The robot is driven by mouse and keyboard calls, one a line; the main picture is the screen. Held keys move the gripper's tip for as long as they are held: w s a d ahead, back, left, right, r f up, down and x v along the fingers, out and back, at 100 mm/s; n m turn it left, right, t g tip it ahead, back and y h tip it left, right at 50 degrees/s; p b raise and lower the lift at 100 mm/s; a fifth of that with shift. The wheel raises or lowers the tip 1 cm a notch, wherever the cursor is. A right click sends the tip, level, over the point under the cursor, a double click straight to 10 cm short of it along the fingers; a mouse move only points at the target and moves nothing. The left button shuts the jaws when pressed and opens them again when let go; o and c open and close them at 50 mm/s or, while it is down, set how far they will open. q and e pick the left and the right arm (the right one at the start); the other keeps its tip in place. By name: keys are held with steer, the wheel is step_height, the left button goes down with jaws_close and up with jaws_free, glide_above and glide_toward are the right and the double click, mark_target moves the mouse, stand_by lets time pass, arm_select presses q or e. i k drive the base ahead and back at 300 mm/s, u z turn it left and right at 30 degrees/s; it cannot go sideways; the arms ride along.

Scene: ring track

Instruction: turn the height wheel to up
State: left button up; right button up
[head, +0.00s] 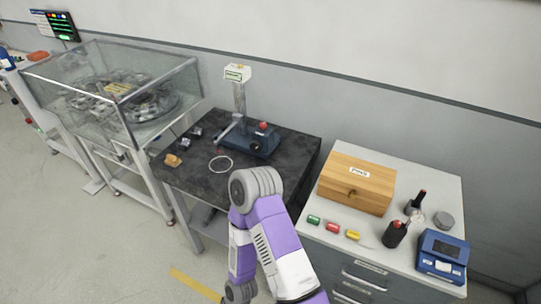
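A gauge stand (239,100) with an upright grey column and a white display head stands at the back of a dark stone-topped table (195,178). Its blue base (260,146) carries a red knob (263,125) on top and a dark round part beside it. I cannot tell for sure which part is the height wheel, nor its setting. One of my purple and white arms rises from the bottom centre, in front of the table. Its grey joint hides part of the table's front right. Neither gripper shows.
A glass-covered machine (118,88) stands at left. At right, a cabinet bears a wooden box (357,184), coloured pieces (332,227) and a blue device (442,256). Floor at lower left is clear.

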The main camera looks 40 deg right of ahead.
mark_target(256, 147)
steer(key=z, duration=0.7)
steer(key=i, duration=0.45)
